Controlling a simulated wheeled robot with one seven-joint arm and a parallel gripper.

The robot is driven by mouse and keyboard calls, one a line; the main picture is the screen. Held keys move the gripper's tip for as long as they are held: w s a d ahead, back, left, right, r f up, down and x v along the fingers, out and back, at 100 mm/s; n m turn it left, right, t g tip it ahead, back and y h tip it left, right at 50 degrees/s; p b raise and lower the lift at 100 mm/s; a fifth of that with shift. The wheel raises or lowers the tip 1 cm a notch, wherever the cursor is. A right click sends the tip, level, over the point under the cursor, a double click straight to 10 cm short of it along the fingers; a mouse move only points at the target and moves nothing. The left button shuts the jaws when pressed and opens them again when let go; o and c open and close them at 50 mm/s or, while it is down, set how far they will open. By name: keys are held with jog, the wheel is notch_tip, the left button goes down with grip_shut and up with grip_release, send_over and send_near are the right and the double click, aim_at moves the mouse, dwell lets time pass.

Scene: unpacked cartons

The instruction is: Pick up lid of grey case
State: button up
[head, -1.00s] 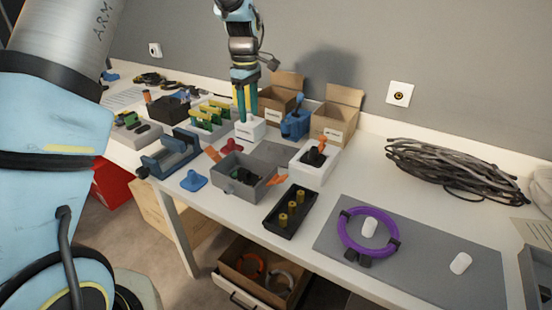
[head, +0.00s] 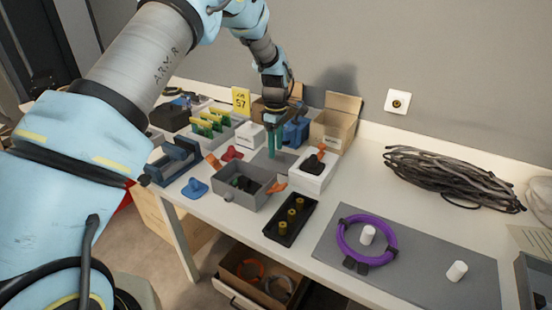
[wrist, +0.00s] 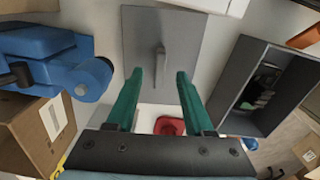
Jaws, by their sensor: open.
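The lid of the grey case is a flat grey plate (head: 260,161) lying on the table behind the open grey case (head: 250,201). In the wrist view the lid (wrist: 187,37) shows at top centre with a thin raised handle (wrist: 160,62) in its middle. The grey case (wrist: 231,92) is at the right there, with small dark items inside. My gripper (head: 275,156) has teal fingers pointing down above the lid. In the wrist view my gripper (wrist: 159,75) is open and empty, with the handle between and just beyond the fingertips.
A blue device (wrist: 50,57) and a cardboard box (wrist: 35,130) stand close on the left in the wrist view. A white box (head: 309,180) with a black and orange item stands right of the lid. A red piece (head: 231,153) lies left of it.

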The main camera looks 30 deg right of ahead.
jog(key=shift+f, duration=0.85)
jog(key=shift+c, duration=0.2)
grip_shut()
